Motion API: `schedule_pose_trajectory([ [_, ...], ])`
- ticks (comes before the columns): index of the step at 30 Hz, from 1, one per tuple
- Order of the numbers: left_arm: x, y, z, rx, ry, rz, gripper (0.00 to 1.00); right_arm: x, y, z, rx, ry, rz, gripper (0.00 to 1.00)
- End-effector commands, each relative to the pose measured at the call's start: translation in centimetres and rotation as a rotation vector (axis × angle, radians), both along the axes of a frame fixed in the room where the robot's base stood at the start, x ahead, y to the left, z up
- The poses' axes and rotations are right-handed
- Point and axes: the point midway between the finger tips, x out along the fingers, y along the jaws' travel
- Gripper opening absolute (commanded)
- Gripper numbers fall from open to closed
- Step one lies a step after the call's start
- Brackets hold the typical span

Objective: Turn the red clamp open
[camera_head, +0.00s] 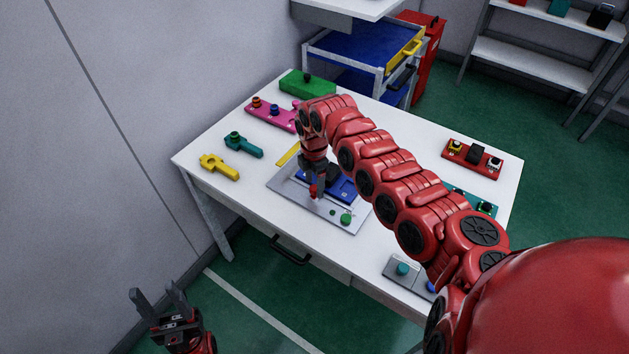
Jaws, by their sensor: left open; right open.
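My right arm reaches in from the right, and its gripper (318,182) points down over a grey plate (287,190) at the middle of the table. A small red part (313,191), which looks like the red clamp's handle, shows at the fingertips. The gripper hides most of the clamp, and I cannot tell whether they touch. A blue block (343,188) lies on the plate beside the gripper, and a green knob (346,219) is near the plate's front corner. My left gripper (157,298) is open and empty, low at the left, off the table.
The white table (250,208) also holds a yellow part (219,167), a teal part (243,145), a pink panel (268,115), a green box (306,84) and a red box with knobs (472,158). A cart (367,50) stands behind. My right arm crosses the table's right half.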

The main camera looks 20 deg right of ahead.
Motion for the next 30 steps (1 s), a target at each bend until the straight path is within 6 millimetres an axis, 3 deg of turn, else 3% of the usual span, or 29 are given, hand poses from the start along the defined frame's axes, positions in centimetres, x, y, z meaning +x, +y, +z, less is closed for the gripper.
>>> schedule_pose_trajectory([
  [12, 0.00, 0.00, 0.20, 0.000, 0.000, 0.000, 0.50, 0.07, -0.07, -1.02, 0.000, -0.003, -0.001, 0.67],
  [23, 0.00, 0.00, 0.20, 0.000, 0.000, 0.000, 0.50, 0.06, -0.07, -0.99, 0.000, -0.003, -0.001, 0.02],
  [30, 0.00, 0.00, 0.21, 0.000, 0.000, 0.000, 0.50, 0.07, -0.07, -0.97, 0.000, -0.003, -0.004, 0.00],
])
